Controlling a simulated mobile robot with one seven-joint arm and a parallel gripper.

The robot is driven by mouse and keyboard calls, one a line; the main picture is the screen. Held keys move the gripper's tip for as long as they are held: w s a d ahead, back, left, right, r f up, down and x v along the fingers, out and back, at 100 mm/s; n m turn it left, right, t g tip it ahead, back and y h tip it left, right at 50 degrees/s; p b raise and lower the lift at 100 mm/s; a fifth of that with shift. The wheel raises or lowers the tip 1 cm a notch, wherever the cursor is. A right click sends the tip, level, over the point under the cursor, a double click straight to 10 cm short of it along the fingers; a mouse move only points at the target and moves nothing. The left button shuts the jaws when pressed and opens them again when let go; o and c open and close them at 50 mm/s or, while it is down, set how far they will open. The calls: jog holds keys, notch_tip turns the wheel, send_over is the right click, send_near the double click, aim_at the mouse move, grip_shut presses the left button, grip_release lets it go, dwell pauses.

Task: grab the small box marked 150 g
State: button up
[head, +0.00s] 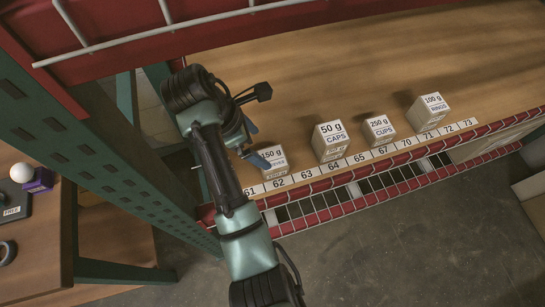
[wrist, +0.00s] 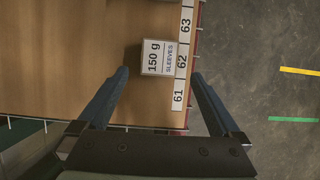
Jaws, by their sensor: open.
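The small box marked 150 g (head: 274,160) stands on the wooden shelf at the left end of a row of boxes, by the number 62. In the wrist view the box (wrist: 157,57) shows its "150 g" and "SLEEVES" labels. My gripper (head: 257,146) is open, and in the head view its blue fingers are at the box's left, partly covering it. In the wrist view my gripper (wrist: 160,72) has one finger on each side of the box, with the box just ahead between the fingertips. Contact cannot be told.
Boxes marked 50 g (head: 331,141), 250 g (head: 379,130) and 100 g (head: 430,111) stand to the right. A number strip (head: 366,155) runs along the shelf's front edge. A green upright (head: 75,130) stands left of my arm. The shelf behind the boxes is clear.

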aim_at(272, 158)
jog(key=x, duration=0.5)
jog(key=shift+a+b+x, duration=0.1)
jog(key=shift+b+x, duration=0.25)
jog(key=shift+x, duration=1)
jog(key=shift+a+b+x, duration=0.15)
jog(key=shift+b+x, duration=0.15)
jog(key=shift+x, duration=1)
jog(key=c, duration=1.3)
